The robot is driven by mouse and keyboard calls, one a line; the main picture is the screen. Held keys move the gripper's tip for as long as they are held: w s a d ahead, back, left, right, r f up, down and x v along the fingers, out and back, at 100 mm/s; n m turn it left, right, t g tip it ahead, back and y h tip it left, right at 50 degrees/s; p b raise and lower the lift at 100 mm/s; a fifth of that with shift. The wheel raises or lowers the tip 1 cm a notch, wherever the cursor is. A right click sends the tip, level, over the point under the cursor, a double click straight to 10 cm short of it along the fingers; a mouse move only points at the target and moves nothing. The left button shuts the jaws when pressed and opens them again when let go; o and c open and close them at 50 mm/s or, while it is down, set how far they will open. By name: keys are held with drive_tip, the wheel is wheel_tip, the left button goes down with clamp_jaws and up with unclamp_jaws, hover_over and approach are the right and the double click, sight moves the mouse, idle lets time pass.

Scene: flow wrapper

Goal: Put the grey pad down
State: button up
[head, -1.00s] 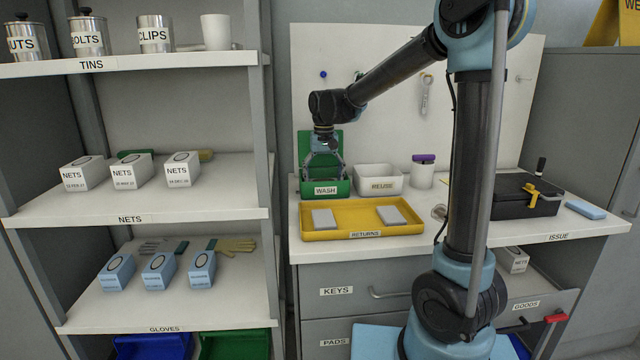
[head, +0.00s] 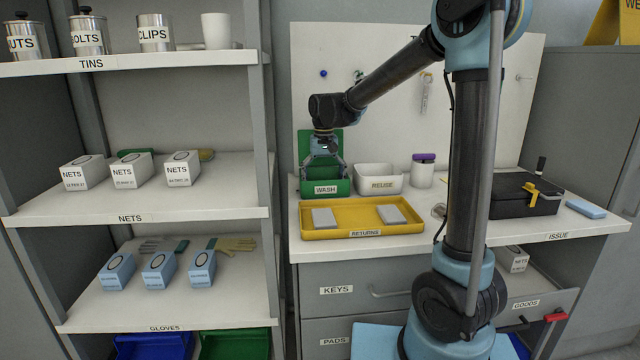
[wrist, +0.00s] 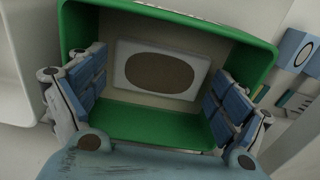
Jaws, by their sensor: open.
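A pale grey pad (wrist: 190,50) with a brown oval patch lies inside the green WASH bin, as seen in the wrist view. The green bin (head: 311,146) stands at the back left of the worktop, and its inner floor shows in the wrist view (wrist: 135,122). My gripper (head: 324,172) is over and partly in the bin. In the wrist view my gripper (wrist: 160,92) is open, its blue-padded fingers spread on either side of the pad, with gaps between. In the head view the bin's front and my fingers hide the pad.
A yellow RETURNS tray (head: 362,232) in front holds two grey pads (head: 324,217) (head: 391,214). A white REUSE bin (head: 380,185) and a purple-lidded jar (head: 422,172) stand right of the WASH bin. A black case (head: 512,200) sits further right. A shelf unit (head: 140,214) stands at left.

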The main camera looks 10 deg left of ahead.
wheel_tip(320, 180, up, 12)
idle(0.5)
drive_tip(key=shift+f, duration=0.1)
drive_tip(key=shift+s, duration=0.1)
